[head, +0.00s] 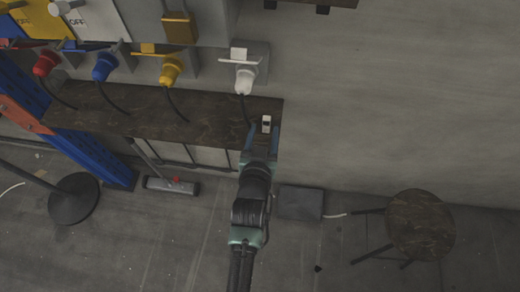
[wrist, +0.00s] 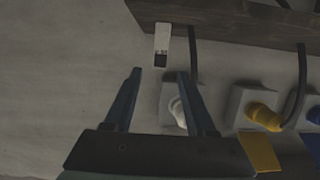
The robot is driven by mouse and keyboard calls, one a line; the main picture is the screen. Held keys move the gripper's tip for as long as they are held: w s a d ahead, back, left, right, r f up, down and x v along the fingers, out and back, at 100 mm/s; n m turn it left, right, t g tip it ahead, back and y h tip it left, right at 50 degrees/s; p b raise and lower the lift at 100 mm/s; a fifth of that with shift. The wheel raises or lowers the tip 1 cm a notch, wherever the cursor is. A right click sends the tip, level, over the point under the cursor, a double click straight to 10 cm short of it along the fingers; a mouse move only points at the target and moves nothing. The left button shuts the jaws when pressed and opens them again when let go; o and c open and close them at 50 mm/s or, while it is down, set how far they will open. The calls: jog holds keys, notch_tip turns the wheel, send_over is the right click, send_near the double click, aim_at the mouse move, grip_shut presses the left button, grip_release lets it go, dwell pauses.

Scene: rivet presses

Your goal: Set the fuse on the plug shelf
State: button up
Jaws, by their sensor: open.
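The fuse (head: 266,124) is a small white block with a dark patch. In the head view it shows against the right end of the dark brown plug shelf (head: 205,118). In the wrist view the fuse (wrist: 161,43) overlaps the edge of the shelf (wrist: 225,20); whether it rests fully on the board I cannot tell. My gripper (head: 263,134) is open at the shelf's front right end. In the wrist view the fingertips of my gripper (wrist: 159,73) are spread apart, with the fuse just beyond them and between their lines. Nothing is held.
A white plug (head: 244,80) sits in the wall behind the shelf, its cable hanging close to the fuse. Yellow (head: 170,70), blue (head: 105,67) and red (head: 45,63) plugs stand further left. A stool (head: 420,225) and a grey box (head: 300,203) are on the floor.

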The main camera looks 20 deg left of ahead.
jog(key=v, duration=0.8)
jog(key=shift+s, duration=0.4)
jog(key=shift+d, duration=0.1)
